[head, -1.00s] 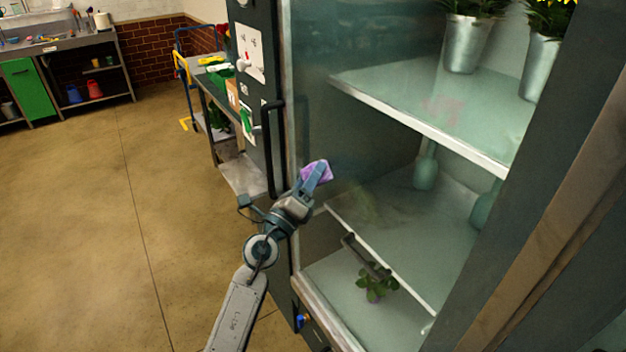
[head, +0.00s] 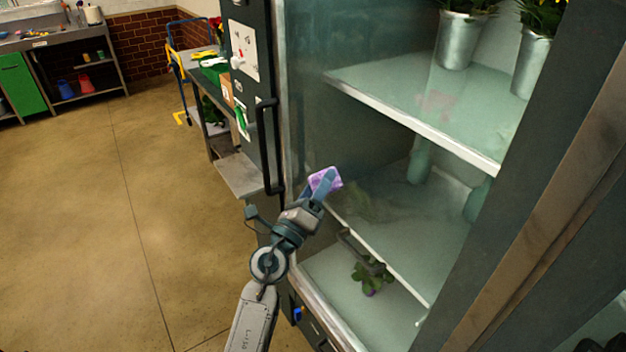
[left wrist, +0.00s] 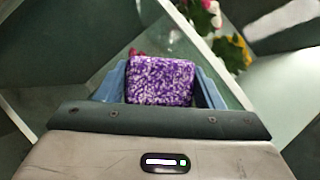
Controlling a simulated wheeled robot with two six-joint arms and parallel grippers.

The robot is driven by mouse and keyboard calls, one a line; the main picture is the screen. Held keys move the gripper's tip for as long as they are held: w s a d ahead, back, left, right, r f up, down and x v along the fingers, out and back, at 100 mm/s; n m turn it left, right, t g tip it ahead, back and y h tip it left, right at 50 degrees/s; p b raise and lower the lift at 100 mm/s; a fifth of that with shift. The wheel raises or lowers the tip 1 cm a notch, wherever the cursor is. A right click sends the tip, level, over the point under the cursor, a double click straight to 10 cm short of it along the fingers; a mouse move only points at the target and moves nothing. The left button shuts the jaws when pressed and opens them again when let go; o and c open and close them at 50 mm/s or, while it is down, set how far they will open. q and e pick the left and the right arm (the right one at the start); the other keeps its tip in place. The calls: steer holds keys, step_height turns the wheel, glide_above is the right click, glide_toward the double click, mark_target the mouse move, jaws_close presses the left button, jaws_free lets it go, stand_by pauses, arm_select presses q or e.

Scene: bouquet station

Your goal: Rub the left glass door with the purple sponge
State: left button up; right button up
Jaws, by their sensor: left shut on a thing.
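My left gripper (head: 322,187) is shut on the purple sponge (head: 328,179). The sponge fills the space between the blue fingers in the left wrist view (left wrist: 160,80). In the head view the gripper and sponge are in front of the left glass door (head: 345,130), over its left part near the middle shelf. I cannot tell whether the sponge touches the glass. A greyish smudge (head: 375,207) shows just right of the sponge, and a faint pink smudge (head: 436,104) shows higher up. My right gripper is not in view.
A dark vertical handle (head: 268,146) stands left of the glass. Behind the glass are shelves (head: 410,125) with metal flower buckets (head: 458,40) and a small green plant (head: 369,275) low down. A cart (head: 205,100) stands at the left. The floor (head: 80,230) there is clear.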

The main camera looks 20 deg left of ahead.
arm_select(q)
steer(key=shift+s+d, duration=0.75)
steer(key=shift+d, duration=0.2)
steer(key=shift+s+d, duration=0.25)
steer(key=shift+d, duration=0.05)
steer(key=shift+s+d, duration=0.2)
steer(key=shift+d, duration=0.05)
steer(key=shift+s+d, duration=0.55)
steer(key=shift+d, duration=0.15)
steer(key=shift+s+d, duration=0.3)
steer(key=shift+d, duration=0.1)
steer(key=shift+w, duration=0.1)
steer(key=shift+w+a+p, duration=0.45)
steer(key=shift+a, duration=0.05)
steer(key=shift+w+a+r+p, duration=0.1)
steer(key=shift+w+a+p, duration=0.05)
steer(key=shift+w+a, duration=0.5)
steer(key=shift+w+a+r+p, duration=0.15)
steer(key=shift+w+a, duration=0.25)
steer(key=shift+a, duration=0.4)
steer(key=shift+w+a+f, duration=0.15)
steer(key=shift+w+a, duration=0.7)
steer(key=shift+a, duration=0.3)
steer(key=shift+w+a, duration=1.2)
steer(key=shift+a, duration=0.3)
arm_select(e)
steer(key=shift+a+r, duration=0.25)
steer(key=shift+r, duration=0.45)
